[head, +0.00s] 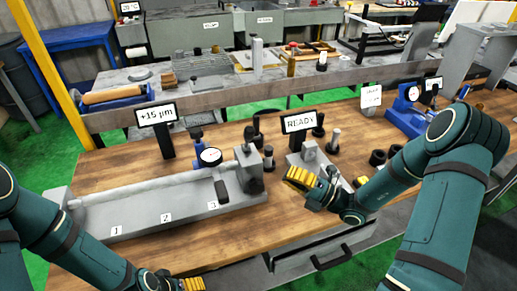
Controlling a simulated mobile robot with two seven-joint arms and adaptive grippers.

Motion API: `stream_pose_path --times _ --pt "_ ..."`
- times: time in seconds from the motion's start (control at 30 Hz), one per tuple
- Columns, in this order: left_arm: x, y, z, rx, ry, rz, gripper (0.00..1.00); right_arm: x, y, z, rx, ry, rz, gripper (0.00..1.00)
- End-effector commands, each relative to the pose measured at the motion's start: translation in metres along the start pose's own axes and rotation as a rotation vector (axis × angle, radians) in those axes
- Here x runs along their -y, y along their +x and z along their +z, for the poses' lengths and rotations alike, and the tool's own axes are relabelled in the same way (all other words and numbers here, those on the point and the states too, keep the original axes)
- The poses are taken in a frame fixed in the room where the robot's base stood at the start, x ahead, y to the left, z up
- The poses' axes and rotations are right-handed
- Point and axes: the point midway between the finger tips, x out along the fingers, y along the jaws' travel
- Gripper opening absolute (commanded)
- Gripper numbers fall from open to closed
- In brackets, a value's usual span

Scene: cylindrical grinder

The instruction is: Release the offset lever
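The grey grinder bed (150,212), marked 1, 2 and 3, lies on the wooden bench at the left with a long bar along it. A dark upright block (222,191) stands near mark 3; I cannot tell whether it is the offset lever. A grey end block with a dark knob (254,185) is at the bed's right end. My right gripper (298,179), with yellow fingertips, is right of that end block, in front of a small grey fixture (309,152). My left gripper (190,285) is at the bottom edge, partly cut off. Neither finger gap is clear.
A display reading +15 µm (156,116) and one reading READY (299,123) stand behind. A round dial gauge (210,156) is behind the bed. Dark cylinders (378,157) and a blue gauge stand (405,118) are at right. The bench's front centre is clear.

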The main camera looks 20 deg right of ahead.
Motion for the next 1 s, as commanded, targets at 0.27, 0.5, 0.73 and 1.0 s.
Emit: stream_pose_path --times 0.27,0.5,0.73,1.0 --pt "0.001 0.002 0.001 0.001 0.000 0.000 0.77 0.000 0.033 -0.001 -0.005 -0.001 0.003 0.00" --pt "0.002 0.004 0.002 0.004 0.001 0.000 0.77 0.000 0.080 -0.002 -0.006 -0.001 0.003 0.00" --pt "0.002 0.006 0.003 0.006 0.002 0.001 0.77 0.000 0.113 0.012 -0.002 -0.004 0.000 0.00" --pt "0.003 0.007 0.004 0.007 0.002 0.001 0.77 0.000 0.127 0.026 -0.002 -0.001 0.000 0.00"
